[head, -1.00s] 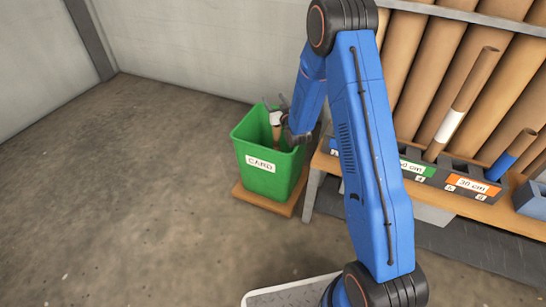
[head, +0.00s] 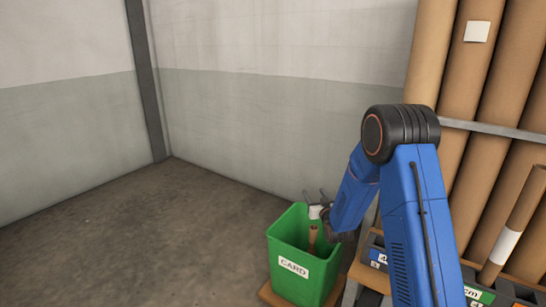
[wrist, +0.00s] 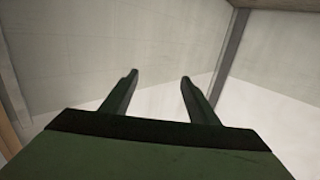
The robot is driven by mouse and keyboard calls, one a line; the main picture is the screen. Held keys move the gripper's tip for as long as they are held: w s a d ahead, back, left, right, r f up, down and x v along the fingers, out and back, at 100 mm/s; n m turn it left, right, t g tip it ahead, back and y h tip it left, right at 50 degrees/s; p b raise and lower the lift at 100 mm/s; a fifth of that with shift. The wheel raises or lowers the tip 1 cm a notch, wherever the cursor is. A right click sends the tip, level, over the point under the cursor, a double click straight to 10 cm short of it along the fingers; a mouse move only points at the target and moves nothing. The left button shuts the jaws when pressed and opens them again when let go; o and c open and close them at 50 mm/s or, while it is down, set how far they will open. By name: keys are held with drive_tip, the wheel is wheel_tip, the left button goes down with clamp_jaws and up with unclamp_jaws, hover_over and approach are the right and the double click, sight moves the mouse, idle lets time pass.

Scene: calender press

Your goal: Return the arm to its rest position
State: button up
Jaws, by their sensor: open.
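My blue arm (head: 422,220) rises from the lower right and bends down at a black elbow joint. My gripper (head: 316,196) is above the back rim of a green bin (head: 290,268) labelled CARD. In the wrist view my gripper (wrist: 160,75) has its two fingers spread apart with nothing between them, facing bare walls. A brown tube (head: 313,238) stands inside the bin, below my gripper and apart from it. Its lower part is hidden by the bin.
Tall brown tubes (head: 470,70) lean behind a metal rail (head: 490,130) on the right. A labelled rack (head: 480,294) with a brown tube banded white (head: 508,243) stands lower right. Concrete floor (head: 130,240) to the left is clear, with bare walls behind.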

drive_tip(key=s+d+r+m+g+h, duration=0.1)
drive_tip(key=s+d+r+g, duration=0.2)
drive_tip(key=s+r, duration=0.65)
drive_tip(key=s+d+r+g+h, duration=0.1)
drive_tip(key=s+d+r+g, duration=0.15)
drive_tip(key=s+r, duration=0.7)
drive_tip(key=s+d+f+g, duration=0.1)
drive_tip(key=s+g, duration=0.2)
drive_tip(key=s, duration=1.7)
drive_tip(key=s+f+g, duration=0.2)
drive_tip(key=s+g, duration=0.2)
drive_tip(key=s, duration=1.7)
drive_tip(key=shift+d+m+h, duration=0.4)
